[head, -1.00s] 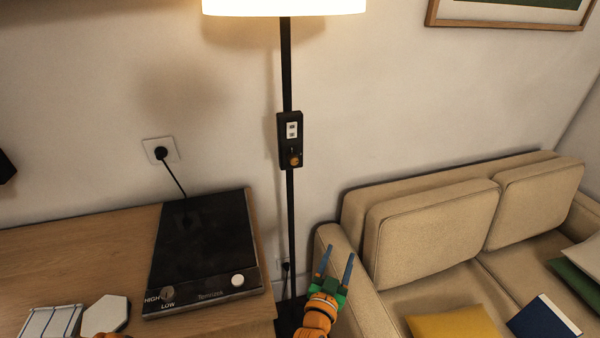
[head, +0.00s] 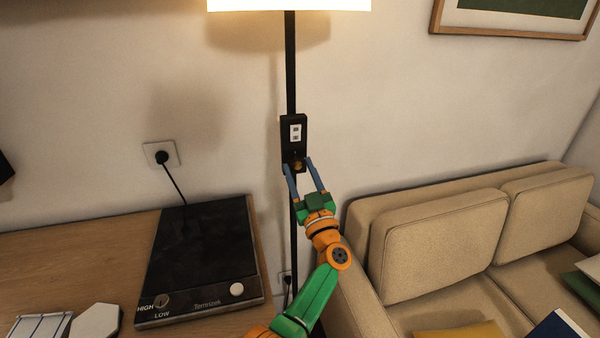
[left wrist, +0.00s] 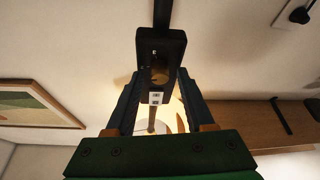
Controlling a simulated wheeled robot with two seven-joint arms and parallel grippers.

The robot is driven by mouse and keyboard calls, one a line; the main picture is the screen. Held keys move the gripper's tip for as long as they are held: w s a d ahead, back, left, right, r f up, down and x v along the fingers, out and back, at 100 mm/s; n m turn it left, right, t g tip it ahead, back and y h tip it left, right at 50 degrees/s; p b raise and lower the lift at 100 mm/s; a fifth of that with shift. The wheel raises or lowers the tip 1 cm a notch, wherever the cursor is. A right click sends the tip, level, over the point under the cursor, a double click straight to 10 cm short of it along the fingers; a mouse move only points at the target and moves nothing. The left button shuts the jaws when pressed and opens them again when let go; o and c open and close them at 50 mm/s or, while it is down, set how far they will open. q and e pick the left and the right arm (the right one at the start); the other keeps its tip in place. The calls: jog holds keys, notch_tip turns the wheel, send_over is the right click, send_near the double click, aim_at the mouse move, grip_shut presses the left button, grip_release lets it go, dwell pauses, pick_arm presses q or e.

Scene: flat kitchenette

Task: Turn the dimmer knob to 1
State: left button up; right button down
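The dimmer knob (head: 298,166) is a small amber-brown knob low on a black control box (head: 294,131) fixed to the lamp's black pole. It also shows in the left wrist view (left wrist: 160,76), where the picture is upside down. My left gripper (head: 299,164) is open, with its two blue fingers reaching up to the box and its tips on either side of the knob. In the left wrist view the fingers (left wrist: 159,78) stand apart with the knob between them. I cannot tell whether they touch it. The knob's setting is too small to read. My right gripper is not in view.
A lit lampshade (head: 290,4) is above the box. A black hotplate (head: 203,258) lies on the wooden counter (head: 60,250) at the left. A beige sofa (head: 440,250) stands at the right. The wall is close behind the pole.

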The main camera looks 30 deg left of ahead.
pick_arm(q)
grip_shut()
jog(key=shift+f, duration=0.1)
jog(key=n+g+b, duration=0.1)
jog(key=n, duration=0.1)
jog(key=n+g+b, duration=0.1)
jog(key=n+b, duration=0.1)
jog(key=shift+w+d+f+n+y, duration=0.1)
jog(key=shift+f+n+y, duration=0.05)
jog(key=shift+n+y, duration=0.25)
jog(key=n+g+b, duration=0.1)
jog(key=n, duration=0.2)
jog(key=n+g+b, duration=0.2)
jog(key=n, duration=0.2)
jog(key=n+g+b, duration=0.1)
jog(key=n+b, duration=0.1)
jog(key=n, duration=0.1)
jog(key=shift+w+d+r+h, duration=0.1)
jog(key=shift+r+h, duration=0.2)
jog(key=n, duration=0.1)
jog(key=n+g, duration=0.1)
jog(key=n+h, duration=0.1)
jog(key=n, duration=0.1)
jog(key=shift+r+g, duration=0.25)
jog(key=shift+g, duration=0.05)
jog(key=shift+n, duration=0.4)
